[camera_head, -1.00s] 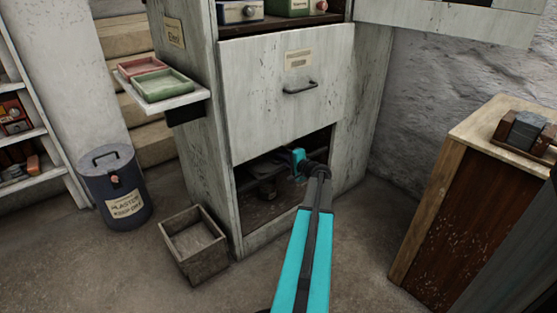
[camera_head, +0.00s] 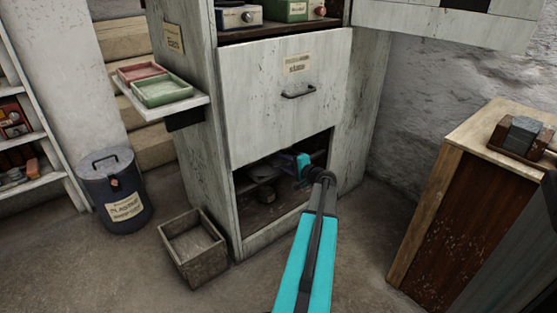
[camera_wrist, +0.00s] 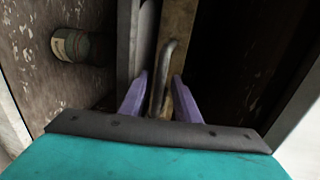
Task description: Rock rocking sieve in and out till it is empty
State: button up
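The rocking sieve sits in the dark opening at the bottom of the pale cabinet, and only a dark flat part (camera_head: 260,171) shows left of my gripper (camera_head: 287,161). In the wrist view, a curved metal handle (camera_wrist: 166,72) on a worn brownish bar (camera_wrist: 178,28) stands between my gripper's two purple fingers (camera_wrist: 161,77). The fingers are apart, and a gap shows left of the handle. Most of the sieve and anything in it are hidden in shadow.
A pale cabinet (camera_head: 270,100) with a closed front panel surrounds the opening. A wooden box (camera_head: 192,248) and a lidded plaster bin (camera_head: 117,190) stand on the floor at left. A wooden bench (camera_head: 450,180) is at right. Bare floor lies in front.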

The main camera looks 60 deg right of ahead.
jog(key=p+v, duration=0.2)
jog(key=v, duration=0.8)
jog(key=shift+p, duration=0.4)
jog(key=shift+a, duration=0.15)
